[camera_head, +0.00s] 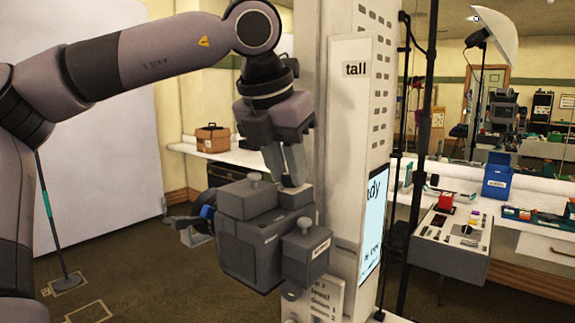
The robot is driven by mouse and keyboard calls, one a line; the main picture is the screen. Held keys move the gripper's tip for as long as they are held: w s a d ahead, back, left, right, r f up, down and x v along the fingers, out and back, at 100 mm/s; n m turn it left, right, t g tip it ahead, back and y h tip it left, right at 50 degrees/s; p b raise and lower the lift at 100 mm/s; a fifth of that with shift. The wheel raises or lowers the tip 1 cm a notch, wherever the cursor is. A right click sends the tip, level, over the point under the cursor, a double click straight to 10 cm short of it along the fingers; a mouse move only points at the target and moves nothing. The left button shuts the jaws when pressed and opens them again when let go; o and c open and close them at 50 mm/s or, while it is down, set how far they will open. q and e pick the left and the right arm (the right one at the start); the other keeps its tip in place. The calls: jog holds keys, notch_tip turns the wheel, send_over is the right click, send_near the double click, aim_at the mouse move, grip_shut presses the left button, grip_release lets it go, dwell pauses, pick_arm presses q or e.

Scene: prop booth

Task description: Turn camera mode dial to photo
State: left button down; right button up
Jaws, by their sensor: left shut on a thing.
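A dark grey camera (250,243) with blocky housings stands in the middle of the view, in front of a pale column. A small round knob (253,179) sits on its upper left block, and another knob (304,224) tops the labelled block at its lower right. My left gripper (293,181) reaches down from above onto the camera's top right part. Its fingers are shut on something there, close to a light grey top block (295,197). The fingers hide what they hold; I cannot tell the dial or its setting. My right gripper is not in view.
The pale column (350,130) with a "tall" label and a lit screen (373,225) stands close on the right. A control console (450,240) and a blue box (497,175) are farther right. A brown case (212,138) sits on a counter behind.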

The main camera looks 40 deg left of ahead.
pick_arm(q)
jog(key=shift+a+m+h, duration=0.2)
jog(key=shift+m+h, duration=0.6)
jog(key=shift+m, duration=1.1)
jog(key=c, duration=0.9)
grip_release()
jog(key=shift+r, duration=0.1)
jog(key=v, duration=0.7)
jog(key=shift+s, duration=0.1)
